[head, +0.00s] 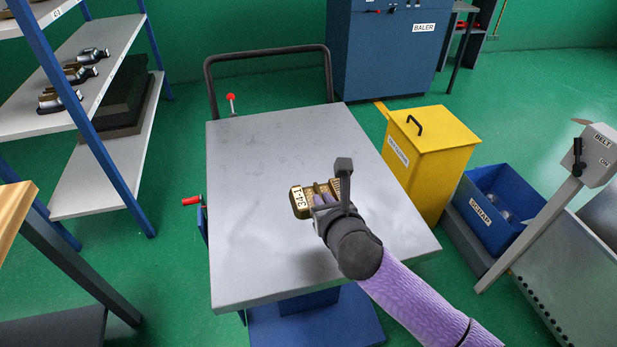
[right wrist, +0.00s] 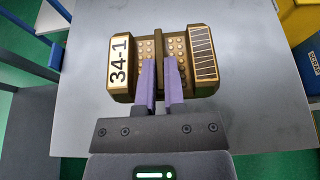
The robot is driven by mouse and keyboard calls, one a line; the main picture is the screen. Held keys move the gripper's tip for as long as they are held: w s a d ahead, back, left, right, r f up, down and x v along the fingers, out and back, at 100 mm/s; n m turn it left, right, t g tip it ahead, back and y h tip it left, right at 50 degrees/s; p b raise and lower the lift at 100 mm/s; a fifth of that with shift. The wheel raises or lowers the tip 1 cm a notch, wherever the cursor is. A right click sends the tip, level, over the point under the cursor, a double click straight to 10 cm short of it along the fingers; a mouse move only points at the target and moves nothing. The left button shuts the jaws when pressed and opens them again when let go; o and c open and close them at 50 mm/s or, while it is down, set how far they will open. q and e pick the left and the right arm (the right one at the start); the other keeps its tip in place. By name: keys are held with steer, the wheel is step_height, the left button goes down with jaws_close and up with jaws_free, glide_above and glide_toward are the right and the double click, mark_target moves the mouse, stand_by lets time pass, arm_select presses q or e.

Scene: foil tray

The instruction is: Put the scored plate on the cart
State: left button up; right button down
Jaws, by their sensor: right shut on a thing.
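The bronze-coloured plate (head: 299,203), marked 34-1, is over the grey top of the cart (head: 262,165) in the head view. In the right wrist view the plate (right wrist: 122,72) has a white label at its left end, rows of studs, and a band of dark lines at its right end. My right gripper (head: 322,190) is shut on the plate's raised middle rib, with purple fingers (right wrist: 161,78) on both sides of it. I cannot tell whether the plate touches the cart top. My left gripper is not in view.
The rest of the cart top is bare. A black push handle (head: 266,50) rises at its far end. A yellow bin (head: 432,150) stands close to its right, with a blue scrap bin (head: 497,208) beyond. A shelf rack (head: 95,90) holds several metal parts at left.

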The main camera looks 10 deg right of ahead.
steer(key=b, duration=0.3)
glide_above(324, 242)
step_height(324, 242, down, 6)
steer(key=shift+f, duration=0.1)
steer(key=shift+f+b, duration=0.35)
step_height(324, 242, down, 3)
steer(key=shift+f+b, duration=0.2)
steer(key=shift+b, duration=0.85)
steer(key=shift+r, duration=0.2)
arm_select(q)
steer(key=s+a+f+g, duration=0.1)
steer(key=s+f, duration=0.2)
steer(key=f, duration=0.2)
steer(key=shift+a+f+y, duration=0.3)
arm_select(e)
steer(key=shift+f, duration=0.1)
